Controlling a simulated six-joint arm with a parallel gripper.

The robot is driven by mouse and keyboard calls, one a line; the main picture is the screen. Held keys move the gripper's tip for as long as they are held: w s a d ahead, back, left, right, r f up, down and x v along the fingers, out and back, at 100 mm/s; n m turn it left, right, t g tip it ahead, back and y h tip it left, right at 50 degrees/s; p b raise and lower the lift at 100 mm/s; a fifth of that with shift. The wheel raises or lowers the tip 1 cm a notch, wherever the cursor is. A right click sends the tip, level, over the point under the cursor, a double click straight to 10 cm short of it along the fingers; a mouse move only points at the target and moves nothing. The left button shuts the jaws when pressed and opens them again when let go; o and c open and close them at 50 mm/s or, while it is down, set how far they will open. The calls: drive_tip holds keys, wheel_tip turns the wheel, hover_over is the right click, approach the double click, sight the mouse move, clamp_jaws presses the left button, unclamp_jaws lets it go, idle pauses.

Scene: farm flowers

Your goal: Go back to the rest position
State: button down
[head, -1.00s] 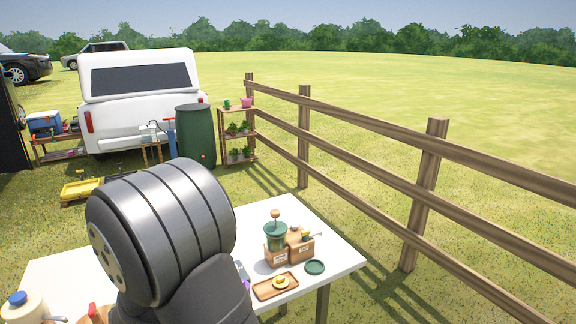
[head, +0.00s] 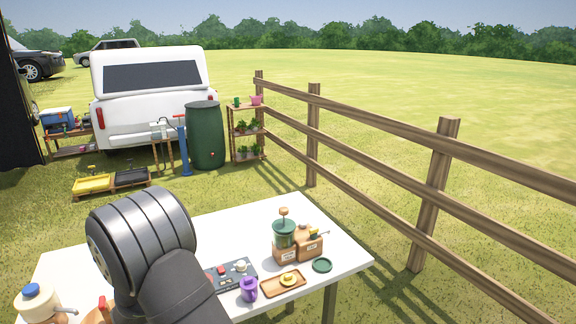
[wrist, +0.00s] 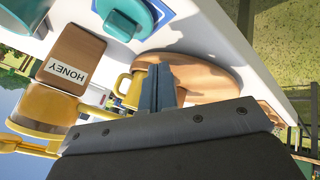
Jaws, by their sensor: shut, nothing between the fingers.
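My gripper (wrist: 160,88) shows in the wrist view with its fingers together and nothing between them. It is above the white table, in front of a round wooden board (wrist: 205,76) and a yellow mug (wrist: 122,90). In the head view my arm rises at the lower left over the white table (head: 330,235) and hides part of it. My gripper is not visible in the head view.
A wooden block marked HONEY (wrist: 72,55) is at the left in the wrist view. A fence runs at the right.

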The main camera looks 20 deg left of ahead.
drive_tip(key=shift+w+a, duration=0.3)
drive_tip(key=shift+a, duration=0.15)
drive_tip(key=shift+s+a, duration=0.1)
drive_tip(key=shift+s, duration=1.95)
